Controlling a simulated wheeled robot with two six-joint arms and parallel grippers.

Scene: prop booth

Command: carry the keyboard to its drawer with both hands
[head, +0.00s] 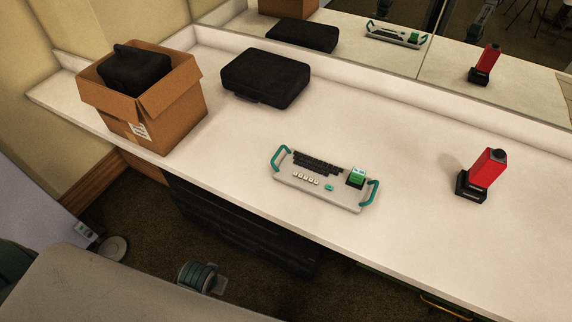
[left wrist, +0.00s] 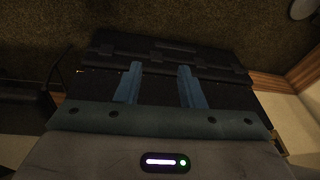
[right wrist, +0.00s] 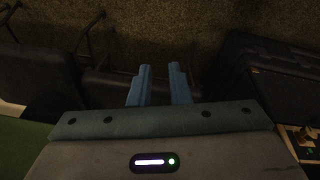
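The keyboard (head: 318,180) is a light grey board with black keys, several pale keys and a teal handle at each end. It lies flat on the white counter, with a small green-faced block (head: 356,178) at its right end. A black drawer-like unit (head: 245,232) stands under the counter; I cannot tell whether it is the keyboard's drawer. My left gripper (left wrist: 160,66) is open and empty, facing a black case-like unit (left wrist: 170,55). My right gripper (right wrist: 159,66) is open by a narrower gap and empty, above dark carpet. Neither gripper is clearly visible in the head view.
A cardboard box (head: 160,122) holding a black case (head: 135,68) stands at the left. Another black case (head: 266,77) lies behind the keyboard. A red device (head: 484,172) on a black base stands to the right. A mirror (head: 400,55) backs the counter.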

